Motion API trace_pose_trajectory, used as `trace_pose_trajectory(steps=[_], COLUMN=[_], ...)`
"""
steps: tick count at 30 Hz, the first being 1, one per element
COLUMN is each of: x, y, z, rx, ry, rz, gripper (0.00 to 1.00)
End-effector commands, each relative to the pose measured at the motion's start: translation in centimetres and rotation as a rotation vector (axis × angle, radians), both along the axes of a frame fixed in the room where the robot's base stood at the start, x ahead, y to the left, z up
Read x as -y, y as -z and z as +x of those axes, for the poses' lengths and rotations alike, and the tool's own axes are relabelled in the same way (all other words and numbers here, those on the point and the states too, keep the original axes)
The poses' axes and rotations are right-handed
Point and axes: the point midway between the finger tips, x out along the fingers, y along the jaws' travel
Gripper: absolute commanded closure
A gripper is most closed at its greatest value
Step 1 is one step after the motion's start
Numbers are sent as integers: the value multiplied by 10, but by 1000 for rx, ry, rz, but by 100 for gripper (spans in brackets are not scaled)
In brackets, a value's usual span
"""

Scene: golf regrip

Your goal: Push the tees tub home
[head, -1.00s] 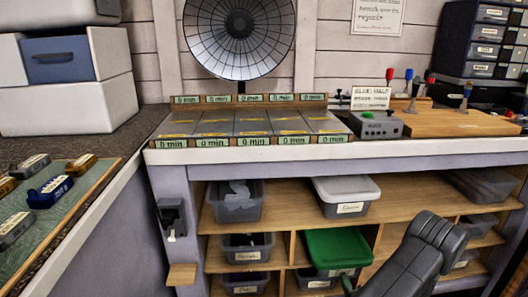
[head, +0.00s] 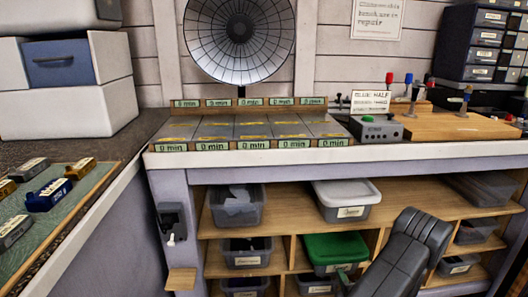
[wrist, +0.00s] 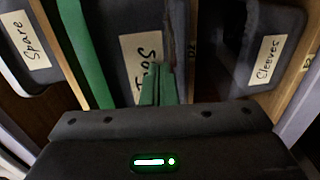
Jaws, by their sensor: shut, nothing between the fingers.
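My gripper (wrist: 157,72) has green fingers, shut and empty, with the tips in front of the label. I cannot tell whether they touch. In the head view my arm partly hides the area around the fingers.
Tubs labelled "Spare" (wrist: 22,40) and "Sleeves" (wrist: 265,45) flank it in the wrist view, with wooden dividers between. A white-lidded tub (head: 346,194) stands on the shelf above. The bench (head: 420,150) overhangs the shelves.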

Motion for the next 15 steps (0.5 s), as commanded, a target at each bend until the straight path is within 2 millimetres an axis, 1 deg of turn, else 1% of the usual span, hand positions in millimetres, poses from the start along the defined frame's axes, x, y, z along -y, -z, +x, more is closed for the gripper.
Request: trace_pose_trajectory(steps=[15], x=[-2], y=[0], z=[21], rx=[1], ry=[-1], rz=[-1], gripper=[100])
